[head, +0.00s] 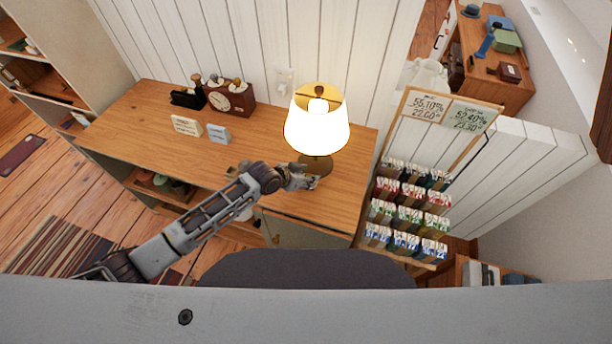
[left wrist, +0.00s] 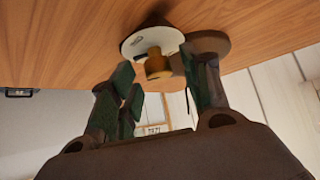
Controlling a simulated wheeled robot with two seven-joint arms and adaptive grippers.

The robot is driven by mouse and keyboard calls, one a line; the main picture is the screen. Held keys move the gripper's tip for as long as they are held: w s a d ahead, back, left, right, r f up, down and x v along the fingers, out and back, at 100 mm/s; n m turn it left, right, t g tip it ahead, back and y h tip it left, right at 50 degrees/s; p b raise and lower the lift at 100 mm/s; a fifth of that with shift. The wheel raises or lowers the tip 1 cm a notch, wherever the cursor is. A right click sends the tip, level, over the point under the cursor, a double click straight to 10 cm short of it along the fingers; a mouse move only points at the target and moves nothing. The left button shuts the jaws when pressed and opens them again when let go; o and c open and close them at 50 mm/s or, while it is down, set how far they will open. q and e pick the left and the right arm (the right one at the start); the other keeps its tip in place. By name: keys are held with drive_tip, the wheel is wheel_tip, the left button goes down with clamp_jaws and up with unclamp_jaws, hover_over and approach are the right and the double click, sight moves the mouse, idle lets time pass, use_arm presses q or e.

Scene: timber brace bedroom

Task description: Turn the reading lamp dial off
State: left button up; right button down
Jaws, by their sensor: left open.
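The reading lamp (head: 317,130) stands on the wooden desk with its shade glowing. My left gripper (head: 306,181) is just in front of the lamp's base, low over the desk. In the left wrist view, the brass dial (left wrist: 157,65) sticks out from a pale round plate (left wrist: 140,42) beside the brown lamp base (left wrist: 212,45). My left gripper (left wrist: 160,78) is open, and its dark green fingers lie to either side of the dial in that view. I cannot tell whether a finger touches it. My right gripper is not in view.
A brown clock (head: 231,97), a cream card (head: 186,125) and a blue card (head: 218,133) stand on the desk (head: 130,125) left of the lamp. A rack of small packets (head: 408,215) stands to the right.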

use_arm(q)
drive_tip(key=shift+f, duration=0.1)
drive_tip(key=shift+c, duration=0.5)
drive_tip(key=c, duration=0.9)
drive_tip(key=shift+c, duration=0.2)
